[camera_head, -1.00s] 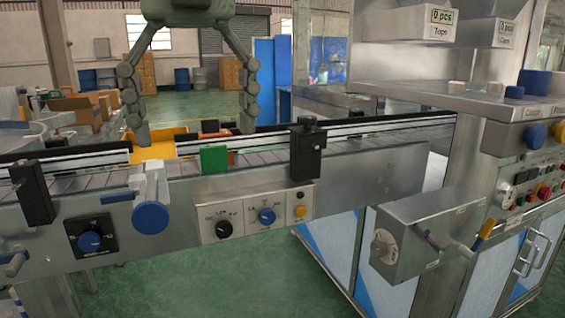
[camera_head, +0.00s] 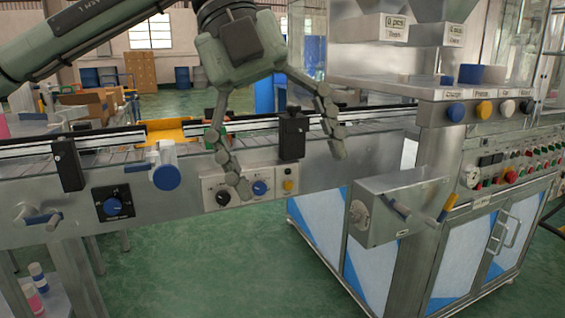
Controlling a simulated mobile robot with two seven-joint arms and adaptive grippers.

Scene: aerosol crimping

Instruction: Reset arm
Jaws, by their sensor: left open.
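My left arm (camera_head: 80,38) comes in from the upper left. My left gripper (camera_head: 290,172) points down in front of the conveyor with its two jointed fingers spread wide and nothing between them. One fingertip hangs before the small panel with a black and a blue knob (camera_head: 260,187), partly covering it. The other finger is just right of the black sensor block (camera_head: 292,136) on the conveyor rail. I cannot tell whether either finger touches anything. My right gripper does not show.
The conveyor (camera_head: 110,165) runs across the middle. A steel machine (camera_head: 480,150) with buttons and coloured knobs stands at right. Its box (camera_head: 392,205) with a yellow-tipped handle (camera_head: 447,207) juts forward. Green floor in front is clear.

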